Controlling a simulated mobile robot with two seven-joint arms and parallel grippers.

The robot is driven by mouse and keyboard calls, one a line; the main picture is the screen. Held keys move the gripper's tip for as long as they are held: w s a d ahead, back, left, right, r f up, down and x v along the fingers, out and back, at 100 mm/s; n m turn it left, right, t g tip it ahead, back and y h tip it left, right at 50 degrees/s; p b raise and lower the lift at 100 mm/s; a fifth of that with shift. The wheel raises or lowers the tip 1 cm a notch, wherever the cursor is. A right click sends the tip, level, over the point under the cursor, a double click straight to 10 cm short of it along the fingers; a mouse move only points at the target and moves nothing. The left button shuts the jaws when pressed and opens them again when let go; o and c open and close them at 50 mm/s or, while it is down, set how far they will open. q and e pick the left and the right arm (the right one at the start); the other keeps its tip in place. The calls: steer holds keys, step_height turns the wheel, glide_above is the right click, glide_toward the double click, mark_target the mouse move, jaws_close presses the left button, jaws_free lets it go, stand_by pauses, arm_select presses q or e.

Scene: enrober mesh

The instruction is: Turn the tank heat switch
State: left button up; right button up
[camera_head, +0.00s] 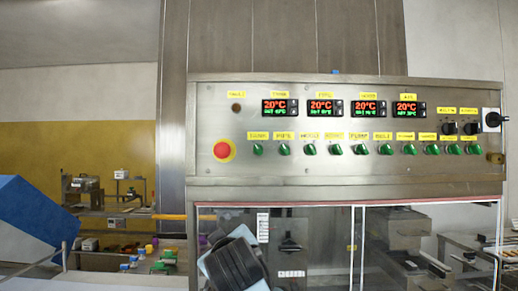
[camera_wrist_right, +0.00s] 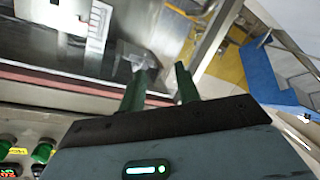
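The metal control panel (camera_head: 220,115) shows a row of green switches, all with similar knobs. The tank switch (camera_head: 258,149) is the leftmost, under a yellow label that seems to read TANK, just right of the red button. In the right wrist view, green knobs (camera_wrist_right: 43,150) show at the lower left; I cannot tell which they are. My right gripper (camera_wrist_right: 161,75) has its two dark fingers apart with nothing between them, away from the knobs. A dark rounded part, likely of my right arm, is below the panel in the head view; its fingertips are not visible there. My left gripper is not in view.
A red stop button (camera_head: 222,151) is left of the tank switch. Several temperature displays (camera_head: 280,107) read 20°C above the switches. A glazed enclosure (camera_head: 335,222) lies below the panel. A blue box (camera_head: 25,220) stands at far left.

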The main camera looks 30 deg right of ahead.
steer(key=s+d+r+m+h, duration=0.15)
steer(key=s+r, duration=0.25)
steer(key=r, duration=0.8)
steer(key=m+h, duration=0.2)
steer(key=h, duration=0.1)
glide_toward(258, 149)
steer(key=shift+x, duration=4.25)
steer(key=shift+c, duration=0.4)
steer(key=shift+y, duration=0.35)
jaws_close()
